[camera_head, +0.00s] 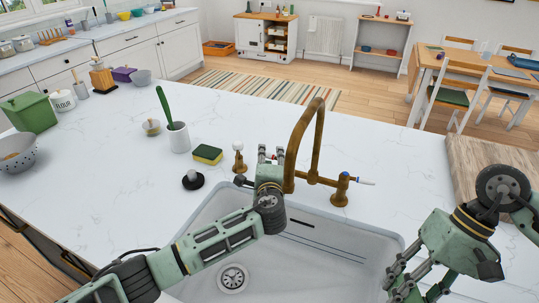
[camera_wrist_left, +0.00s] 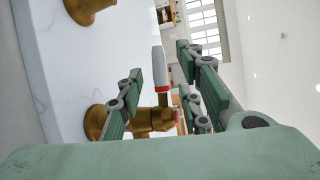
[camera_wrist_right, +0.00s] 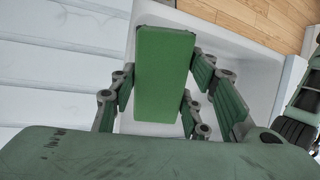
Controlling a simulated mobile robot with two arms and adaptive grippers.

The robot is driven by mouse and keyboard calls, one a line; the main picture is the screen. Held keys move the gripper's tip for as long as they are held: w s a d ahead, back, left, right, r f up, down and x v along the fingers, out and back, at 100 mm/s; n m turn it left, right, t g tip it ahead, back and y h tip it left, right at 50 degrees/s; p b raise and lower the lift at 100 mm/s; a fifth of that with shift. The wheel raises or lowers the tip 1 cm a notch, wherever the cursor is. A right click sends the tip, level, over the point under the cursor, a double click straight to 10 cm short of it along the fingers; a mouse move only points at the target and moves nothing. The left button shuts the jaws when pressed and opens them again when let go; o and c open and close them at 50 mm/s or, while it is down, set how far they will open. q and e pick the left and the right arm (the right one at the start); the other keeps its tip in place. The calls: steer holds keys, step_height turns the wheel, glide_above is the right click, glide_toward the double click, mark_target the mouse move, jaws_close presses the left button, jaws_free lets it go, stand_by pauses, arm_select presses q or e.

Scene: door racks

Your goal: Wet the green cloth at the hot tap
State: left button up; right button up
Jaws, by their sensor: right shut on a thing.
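The green cloth (camera_wrist_right: 163,75) is a flat green block held between the fingers of my right gripper (camera_wrist_right: 160,88), over the pale sink in the right wrist view. In the head view my right gripper (camera_head: 405,282) is at the sink's right side; I cannot make out the cloth there. The brass tap (camera_head: 318,130) stands at the sink's back edge. The hot tap's white lever (camera_wrist_left: 157,64) with a red ring stands between the open fingers of my left gripper (camera_wrist_left: 155,85), apparently not pinched. In the head view my left gripper (camera_head: 271,158) hides most of that side.
The white sink (camera_head: 300,265) has a drain at its left. The blue-ringed cold lever (camera_head: 358,181) is right of the spout. A sponge (camera_head: 208,154), a black stopper (camera_head: 193,180) and a brush pot (camera_head: 178,138) stand left. A wooden board (camera_head: 490,165) lies right.

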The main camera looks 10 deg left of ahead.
arm_select(q)
steer(key=shift+x, duration=0.95)
steer(key=shift+r, duration=0.1)
steer(key=shift+c, duration=0.4)
jaws_close()
